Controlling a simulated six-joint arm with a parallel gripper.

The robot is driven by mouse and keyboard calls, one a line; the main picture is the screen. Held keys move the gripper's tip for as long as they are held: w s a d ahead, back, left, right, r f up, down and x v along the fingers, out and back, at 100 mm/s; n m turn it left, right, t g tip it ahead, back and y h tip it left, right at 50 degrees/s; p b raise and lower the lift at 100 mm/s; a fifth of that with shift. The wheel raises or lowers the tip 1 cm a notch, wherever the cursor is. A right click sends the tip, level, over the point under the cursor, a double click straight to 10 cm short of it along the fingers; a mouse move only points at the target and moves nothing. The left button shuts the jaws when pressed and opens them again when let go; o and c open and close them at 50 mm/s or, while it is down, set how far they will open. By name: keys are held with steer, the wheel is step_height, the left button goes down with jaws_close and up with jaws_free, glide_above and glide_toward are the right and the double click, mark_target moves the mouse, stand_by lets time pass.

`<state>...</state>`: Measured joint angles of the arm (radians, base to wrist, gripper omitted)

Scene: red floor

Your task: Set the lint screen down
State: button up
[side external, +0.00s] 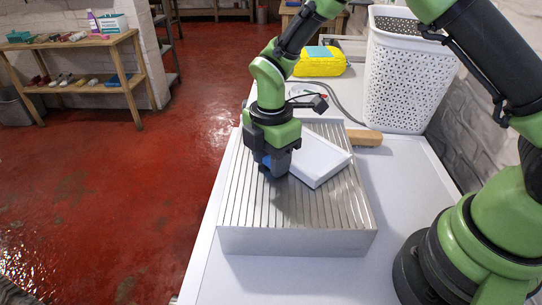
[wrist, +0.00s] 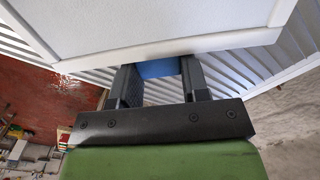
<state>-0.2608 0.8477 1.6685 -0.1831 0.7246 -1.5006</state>
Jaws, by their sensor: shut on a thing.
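The lint screen (side external: 320,159) is a flat white framed panel with a blue tab (wrist: 158,68) at its near edge. My gripper (side external: 277,166) is shut on the blue tab, with one dark finger on each side in the wrist view (wrist: 157,76). The panel extends to the right of the gripper over a grey slatted block (side external: 290,241) in the side view. It looks slightly tilted. I cannot tell whether its underside touches the slats. In the wrist view the panel (wrist: 150,22) fills the top and hides much of the slats.
The slatted block sits on a white table (side external: 407,180). A wooden handle-like piece (side external: 365,138) lies behind it, near a white perforated basket (side external: 408,78) and a yellow package (side external: 322,65). Table surface is bare right of the block. Red floor (side external: 105,190) lies left.

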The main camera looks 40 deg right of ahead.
steer(key=o, duration=1)
steer(key=s+d+r+m+t+y, duration=0.1)
steer(key=s+r+m, duration=0.15)
steer(key=r, duration=0.65)
steer(key=s+d+r+m+t, duration=0.1)
steer(key=s+r+m, duration=0.15)
steer(key=r, duration=0.65)
steer(key=s+d+r+m+t, duration=0.1)
steer(key=s+m, duration=0.3)
steer(key=m, duration=0.1)
steer(key=s+d+r+m+t, duration=0.2)
steer(key=s+m, duration=0.3)
steer(key=m, duration=0.1)
steer(key=s+d+r+m+t+y, duration=0.1)
steer(key=s+m+t, duration=0.1)
steer(key=s+m, duration=0.3)
steer(key=shift+s+d+r+m, duration=0.15)
steer(key=shift+r+m, duration=0.1)
steer(key=shift+m, duration=0.35)
